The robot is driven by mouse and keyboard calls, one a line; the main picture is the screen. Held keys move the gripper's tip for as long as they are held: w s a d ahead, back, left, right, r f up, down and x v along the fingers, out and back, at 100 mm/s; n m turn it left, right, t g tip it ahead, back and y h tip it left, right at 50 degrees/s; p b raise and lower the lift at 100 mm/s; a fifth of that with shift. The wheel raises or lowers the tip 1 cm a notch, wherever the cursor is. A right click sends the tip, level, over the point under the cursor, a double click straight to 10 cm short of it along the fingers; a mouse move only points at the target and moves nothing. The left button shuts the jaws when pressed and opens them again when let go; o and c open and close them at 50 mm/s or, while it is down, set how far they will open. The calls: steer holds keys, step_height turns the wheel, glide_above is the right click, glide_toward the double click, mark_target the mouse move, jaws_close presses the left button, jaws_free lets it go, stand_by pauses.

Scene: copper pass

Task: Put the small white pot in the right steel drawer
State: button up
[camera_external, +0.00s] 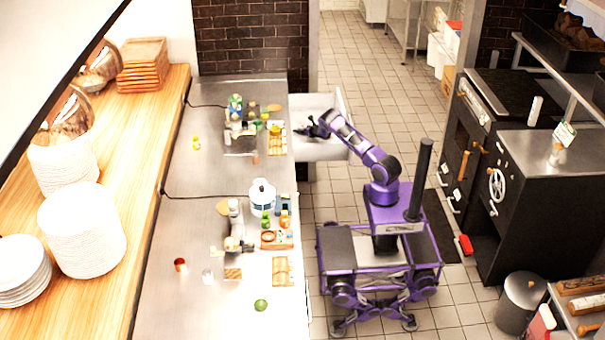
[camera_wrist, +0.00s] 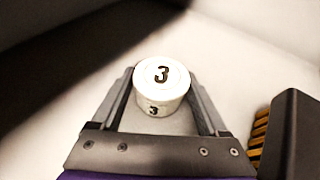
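The small white pot (camera_wrist: 160,82) shows in the wrist view, with a black "3" on its lid and another on its side. It sits between the two fingers of my gripper (camera_wrist: 161,92), which appear to press on its sides. In the external view my gripper (camera_external: 318,131) is inside the pulled-out steel drawer (camera_external: 341,148) at the far end of the counter. The pot cannot be made out there. Pale drawer surfaces surround the pot in the wrist view; whether it touches the drawer floor is unclear.
The steel counter (camera_external: 215,205) beside the drawer carries bottles, boards and a white lidded pot (camera_external: 262,192). The wooden shelf (camera_external: 150,130) on the left holds plate stacks. A dark stove (camera_external: 500,100) stands at right. Open tiled floor lies behind the drawer.

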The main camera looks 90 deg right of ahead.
steer(key=shift+o, duration=1.2)
steer(key=shift+r, duration=0.15)
steer(key=shift+s+a+r, duration=0.1)
steer(key=shift+a, duration=0.05)
steer(key=p+v, duration=0.1)
steer(key=v, duration=1)
steer(key=shift+s+a+r, duration=0.15)
steer(key=shift+a, duration=0.15)
